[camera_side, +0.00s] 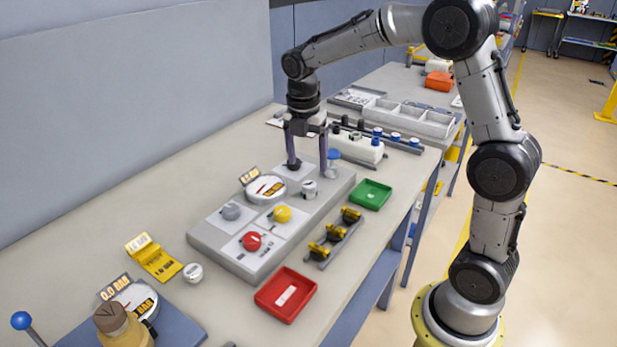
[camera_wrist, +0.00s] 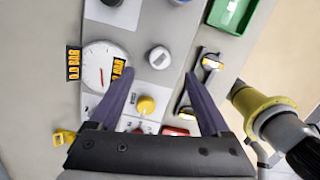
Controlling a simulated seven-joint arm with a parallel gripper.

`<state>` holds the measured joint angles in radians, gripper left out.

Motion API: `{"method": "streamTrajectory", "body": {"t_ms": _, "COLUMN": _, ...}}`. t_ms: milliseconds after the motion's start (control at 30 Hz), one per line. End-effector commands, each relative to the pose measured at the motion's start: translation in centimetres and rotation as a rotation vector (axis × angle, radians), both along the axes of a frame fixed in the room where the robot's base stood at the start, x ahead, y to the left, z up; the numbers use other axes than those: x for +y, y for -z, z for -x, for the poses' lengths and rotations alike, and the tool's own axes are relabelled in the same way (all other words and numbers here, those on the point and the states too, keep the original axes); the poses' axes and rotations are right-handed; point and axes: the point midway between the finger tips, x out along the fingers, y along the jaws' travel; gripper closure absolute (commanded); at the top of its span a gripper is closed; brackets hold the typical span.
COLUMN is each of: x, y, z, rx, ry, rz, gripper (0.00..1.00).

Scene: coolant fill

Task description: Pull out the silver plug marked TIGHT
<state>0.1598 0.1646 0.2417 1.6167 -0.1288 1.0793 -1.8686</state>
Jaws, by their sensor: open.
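A silver plug (camera_side: 308,188) stands on the grey panel block (camera_side: 277,243), to the right of the round gauge. In the wrist view the silver plug (camera_wrist: 159,57) appears just beyond the fingertips, roughly centred between them. Its marking is too small to read. My gripper (camera_side: 308,166) points down over the panel's far end. It is open, with its two fingers (camera_wrist: 160,76) wide apart and nothing between them. In the side view the plug looks lower than the fingertips; I see no contact.
The panel also carries a gauge (camera_side: 265,188), a yellow knob (camera_side: 282,214), a red knob (camera_side: 251,241) and a grey knob (camera_side: 230,211). A green tray (camera_side: 370,194), a red tray (camera_side: 286,294) and a rack of yellow-black parts (camera_side: 333,238) lie to the right.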

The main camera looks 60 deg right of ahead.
Motion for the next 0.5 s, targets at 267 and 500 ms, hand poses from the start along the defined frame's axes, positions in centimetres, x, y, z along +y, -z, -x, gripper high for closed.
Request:
{"method": "streamTrajectory", "body": {"t_ms": 267, "x": -0.5, "y": 4.7, "z": 0.0, "rx": 0.004, "ry": 0.000, "rz": -0.001, "gripper": 0.19}}
{"method": "streamTrajectory", "body": {"t_ms": 500, "x": -0.7, "y": 6.6, "z": -0.1, "rx": 0.002, "ry": 0.001, "rz": -0.001, "gripper": 0.19}}
